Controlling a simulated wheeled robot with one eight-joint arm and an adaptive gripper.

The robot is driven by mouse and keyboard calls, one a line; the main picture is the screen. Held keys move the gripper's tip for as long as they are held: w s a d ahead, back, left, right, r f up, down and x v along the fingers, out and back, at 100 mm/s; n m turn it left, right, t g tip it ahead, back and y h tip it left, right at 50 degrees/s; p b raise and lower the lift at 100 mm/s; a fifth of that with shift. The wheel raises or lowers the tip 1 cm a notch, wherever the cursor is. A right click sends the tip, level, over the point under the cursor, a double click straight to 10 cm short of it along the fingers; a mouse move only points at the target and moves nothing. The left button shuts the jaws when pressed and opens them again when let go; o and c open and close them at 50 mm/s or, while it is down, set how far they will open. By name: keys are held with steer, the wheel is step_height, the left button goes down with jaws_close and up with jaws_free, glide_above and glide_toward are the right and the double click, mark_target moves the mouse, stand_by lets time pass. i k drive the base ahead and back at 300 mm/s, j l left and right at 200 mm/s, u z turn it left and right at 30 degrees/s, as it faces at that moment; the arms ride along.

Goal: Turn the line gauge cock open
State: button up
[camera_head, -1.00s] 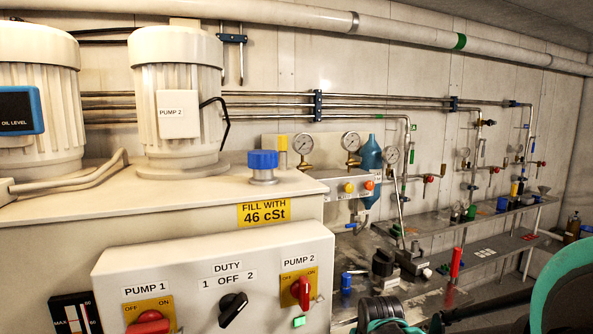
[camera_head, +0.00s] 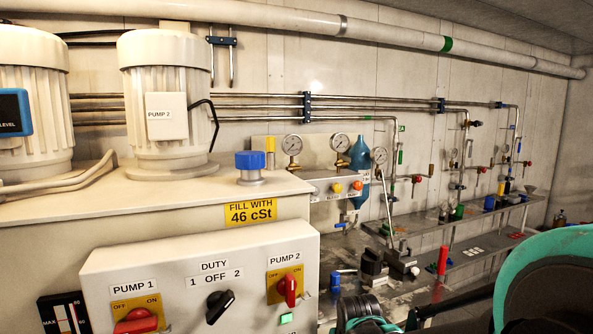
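Three round pressure gauges show beyond the cabinet: a left gauge (camera_head: 292,145), a middle gauge (camera_head: 340,143) and a right gauge (camera_head: 380,155) beside a blue-grey bottle-shaped vessel (camera_head: 360,158). More small gauges, such as one (camera_head: 454,155), sit on the wall pipework farther right. A red-handled valve (camera_head: 416,179) is on the wall pipe right of the vessel. I cannot tell which fitting is the line gauge cock or how its handle lies. Teal and black parts of my arm fill the lower right corner; I cannot make out gripper fingers.
A pump cabinet with a switch box (camera_head: 200,285) fills the left foreground. Pump 2 (camera_head: 166,116) and a blue cap (camera_head: 250,161) stand on top. A shelf (camera_head: 415,222) runs along the wall.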

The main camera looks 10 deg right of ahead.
mark_target(293, 167)
steer(key=l+z, duration=0.25)
steer(key=l, duration=0.3)
steer(key=i+l+z, duration=0.3)
steer(key=i, duration=0.25)
